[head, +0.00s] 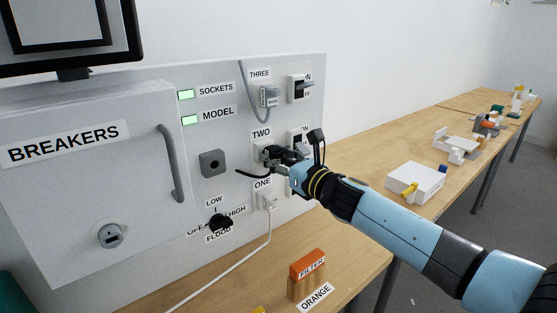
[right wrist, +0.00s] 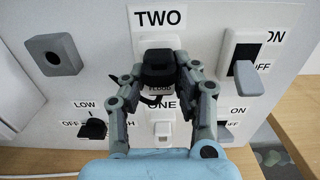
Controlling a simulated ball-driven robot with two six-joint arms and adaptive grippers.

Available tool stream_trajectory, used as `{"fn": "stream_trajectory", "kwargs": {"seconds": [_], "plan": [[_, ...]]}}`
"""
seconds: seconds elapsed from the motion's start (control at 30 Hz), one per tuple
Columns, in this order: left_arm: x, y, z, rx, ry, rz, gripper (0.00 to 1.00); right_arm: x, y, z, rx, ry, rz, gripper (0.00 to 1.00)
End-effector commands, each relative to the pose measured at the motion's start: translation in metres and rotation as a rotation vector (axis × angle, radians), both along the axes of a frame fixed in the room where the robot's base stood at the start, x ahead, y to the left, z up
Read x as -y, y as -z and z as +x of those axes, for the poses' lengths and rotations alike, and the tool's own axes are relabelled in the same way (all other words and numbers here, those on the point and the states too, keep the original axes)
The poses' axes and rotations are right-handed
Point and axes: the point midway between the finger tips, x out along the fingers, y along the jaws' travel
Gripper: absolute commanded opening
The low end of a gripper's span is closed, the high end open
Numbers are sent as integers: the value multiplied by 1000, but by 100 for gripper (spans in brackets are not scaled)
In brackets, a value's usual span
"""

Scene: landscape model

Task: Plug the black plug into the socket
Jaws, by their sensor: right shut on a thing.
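My right gripper (head: 272,157) is at the panel in front of the socket under the label TWO. It is shut on the black plug (right wrist: 158,67), which shows between the two fingers in the right wrist view. The plug covers most of socket TWO (right wrist: 158,43); only its pale upper part shows. I cannot tell whether the plug is in the socket or just in front of it. A short black cable (head: 252,174) sticks out to the left below the gripper. My left gripper is not in view.
A grey plug (head: 268,97) sits at socket THREE above, and a white plug (head: 269,201) at socket ONE below. Rocker switches (head: 298,88) are to the right. A square grey box (head: 212,163) and a black knob (head: 220,222) are to the left. An orange-topped block (head: 307,266) stands on the table.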

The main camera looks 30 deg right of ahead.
Motion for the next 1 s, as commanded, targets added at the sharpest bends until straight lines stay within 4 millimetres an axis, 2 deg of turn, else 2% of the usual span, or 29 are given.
{"fn": "stream_trajectory", "kwargs": {"seconds": [0.37,0.4,0.6,0.87,1.0], "plan": [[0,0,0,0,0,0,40,-1,0,10,0,0,1,0],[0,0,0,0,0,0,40,-1,0,10,0,0,1,31],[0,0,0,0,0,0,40,-1,0,10,0,0,1,56],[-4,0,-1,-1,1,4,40,-1,0,9,0,0,0,56],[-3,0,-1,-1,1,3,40,1,1,-3,-1,0,-1,56]]}}
